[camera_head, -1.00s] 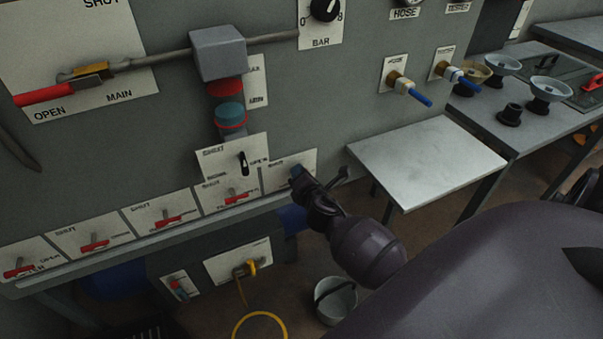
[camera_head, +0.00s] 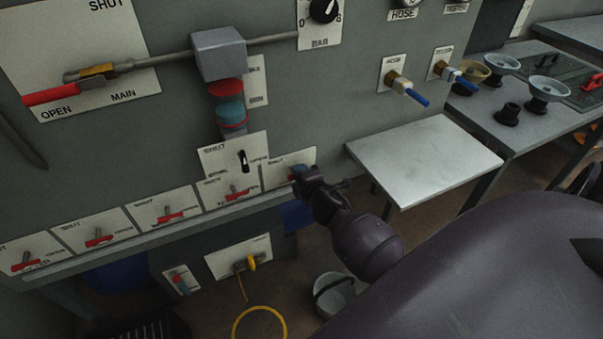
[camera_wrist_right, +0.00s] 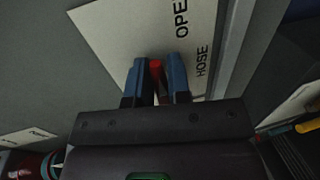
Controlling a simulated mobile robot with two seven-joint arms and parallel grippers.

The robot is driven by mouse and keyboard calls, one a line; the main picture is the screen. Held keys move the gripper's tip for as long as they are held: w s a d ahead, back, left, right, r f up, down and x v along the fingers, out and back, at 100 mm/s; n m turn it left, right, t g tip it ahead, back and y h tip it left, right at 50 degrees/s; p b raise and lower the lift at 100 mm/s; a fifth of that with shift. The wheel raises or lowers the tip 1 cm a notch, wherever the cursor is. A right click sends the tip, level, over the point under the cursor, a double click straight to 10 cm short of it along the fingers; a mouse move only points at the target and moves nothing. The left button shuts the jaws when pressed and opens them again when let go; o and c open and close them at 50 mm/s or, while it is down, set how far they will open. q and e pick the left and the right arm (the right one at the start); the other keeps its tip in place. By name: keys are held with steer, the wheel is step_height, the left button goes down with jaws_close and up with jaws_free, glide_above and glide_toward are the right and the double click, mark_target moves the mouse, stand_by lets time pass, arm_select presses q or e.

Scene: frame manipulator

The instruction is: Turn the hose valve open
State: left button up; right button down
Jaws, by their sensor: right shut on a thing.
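The hose valve has a red handle (camera_wrist_right: 156,70) on a white plate (camera_wrist_right: 125,30) marked OPEN and HOSE in the right wrist view. In the head view its plate (camera_head: 277,180), marked SHUT, is the rightmost of the lower row, and my gripper covers most of the handle. My right gripper (camera_head: 299,172) reaches the plate from the lower right. In the wrist view its two blue fingertips (camera_wrist_right: 157,80) are on either side of the red handle, shut on it. The handle's exact angle is hard to tell. My left gripper is not in view.
Several similar red-handled valves (camera_head: 171,216) line the panel to the left. A black-lever valve (camera_head: 243,160) sits just above. A pale shelf (camera_head: 425,160) stands to the right. A bucket (camera_head: 333,292) and a yellow ring (camera_head: 259,323) are below.

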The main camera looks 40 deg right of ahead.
stand_by(0.4)
steer(key=c, duration=1.1)
jaws_free()
steer(key=shift+s+r, duration=0.1)
steer(key=shift+s, duration=0.2)
steer(key=p+v, duration=0.1)
steer(key=v, duration=0.9)
steer(key=shift+p, duration=0.35)
steer(key=shift+a, duration=0.1)
